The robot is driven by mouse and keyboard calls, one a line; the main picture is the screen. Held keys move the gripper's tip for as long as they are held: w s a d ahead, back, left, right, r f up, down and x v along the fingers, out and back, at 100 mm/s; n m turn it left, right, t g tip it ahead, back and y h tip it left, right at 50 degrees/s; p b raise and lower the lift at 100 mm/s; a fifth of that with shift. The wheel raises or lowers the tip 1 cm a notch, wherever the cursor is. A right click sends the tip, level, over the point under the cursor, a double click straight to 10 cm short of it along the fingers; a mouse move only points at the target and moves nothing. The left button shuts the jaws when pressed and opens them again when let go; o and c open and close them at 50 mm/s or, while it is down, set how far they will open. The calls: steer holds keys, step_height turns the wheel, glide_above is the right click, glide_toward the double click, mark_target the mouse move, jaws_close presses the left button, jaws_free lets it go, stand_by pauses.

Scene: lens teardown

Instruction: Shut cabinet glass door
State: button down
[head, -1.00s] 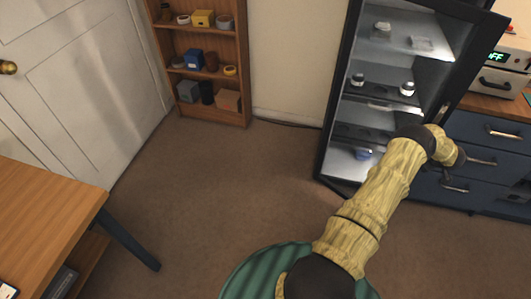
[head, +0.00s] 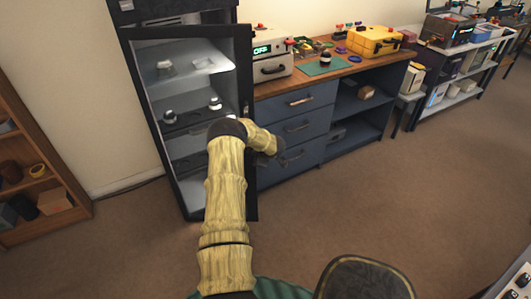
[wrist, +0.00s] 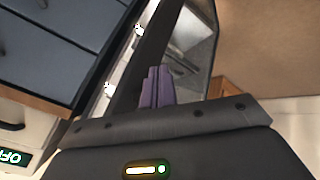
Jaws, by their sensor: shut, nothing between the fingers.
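The tall cabinet (head: 122,14) stands behind the arm in the head view, with a dark body and lit shelves. Its black-framed glass door (head: 246,75) stands ajar, its right edge out in front of the blue drawer unit. The small things on the shelves show through it. My gripper is shut and empty in the wrist view (wrist: 157,88), its purple fingers together. The fingers overlap the door's dark frame (wrist: 150,45) there; I cannot tell whether they touch it. In the head view the gripper is mostly hidden behind my wrist, near the door's right edge.
A blue drawer unit (head: 296,131) with a wooden top stands close right of the door, with a device reading OFF (head: 262,50) on it. A wooden shelf (head: 22,140) is at the left. The brown floor (head: 400,200) at the right is open.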

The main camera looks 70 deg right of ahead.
steer(key=s+v, duration=0.1)
steer(key=v, duration=0.6)
steer(key=shift+d+r, duration=0.15)
steer(key=shift+d, duration=0.05)
